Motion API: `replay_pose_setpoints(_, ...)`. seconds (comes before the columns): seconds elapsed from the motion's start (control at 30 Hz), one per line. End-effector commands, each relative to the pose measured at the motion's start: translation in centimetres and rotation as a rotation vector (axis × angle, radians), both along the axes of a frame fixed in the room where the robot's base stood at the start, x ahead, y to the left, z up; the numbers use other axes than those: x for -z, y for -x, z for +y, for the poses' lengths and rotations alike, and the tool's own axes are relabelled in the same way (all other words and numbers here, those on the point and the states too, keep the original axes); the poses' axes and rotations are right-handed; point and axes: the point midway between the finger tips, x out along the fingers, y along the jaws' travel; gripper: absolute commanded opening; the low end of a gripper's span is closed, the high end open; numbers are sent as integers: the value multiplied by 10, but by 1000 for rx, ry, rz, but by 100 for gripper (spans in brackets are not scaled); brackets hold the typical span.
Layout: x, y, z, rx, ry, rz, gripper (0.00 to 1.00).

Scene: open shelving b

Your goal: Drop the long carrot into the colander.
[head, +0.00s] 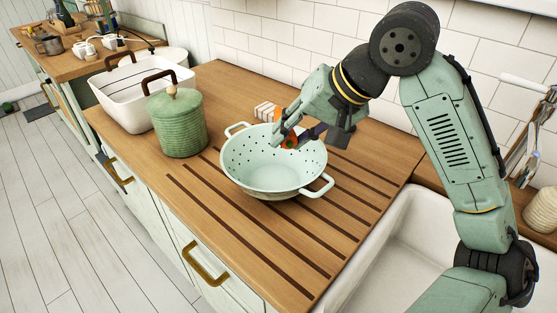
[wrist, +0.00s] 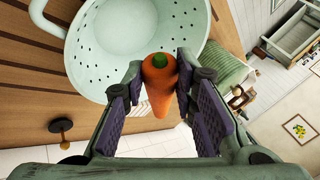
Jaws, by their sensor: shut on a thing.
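The orange carrot (head: 289,143) with a green top is held by my gripper (head: 292,139), over the back part of the colander. In the wrist view the carrot (wrist: 159,82) sits between the two purple-padded fingers of my gripper (wrist: 158,92), its green end toward the colander. The pale mint colander (head: 258,172) with small holes and two handles stands upright on the wooden counter. It also shows in the wrist view (wrist: 110,60), and the part of its inside that I see is empty. My fingers hide part of the carrot in the head view.
A green ribbed lidded pot (head: 180,128) stands left of the colander, with a white rectangular basket (head: 120,100) behind it. A small striped item (head: 265,111) lies behind the colander. A white sink (head: 400,240) is at the right. The grooved wooden counter (head: 270,235) in front is clear.

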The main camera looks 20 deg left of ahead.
Motion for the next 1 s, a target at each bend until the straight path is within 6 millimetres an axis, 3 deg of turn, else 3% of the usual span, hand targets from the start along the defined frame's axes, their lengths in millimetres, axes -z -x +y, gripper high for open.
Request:
replay_pose_setpoints(0.33,41,0,0,0,1,2,0)
replay_pose_setpoints(0.77,49,0,0,-1,0,-1,0)
replay_pose_setpoints(0.8,49,0,0,-1,0,-1,26)
replay_pose_setpoints(1.0,49,0,0,0,0,1,40)
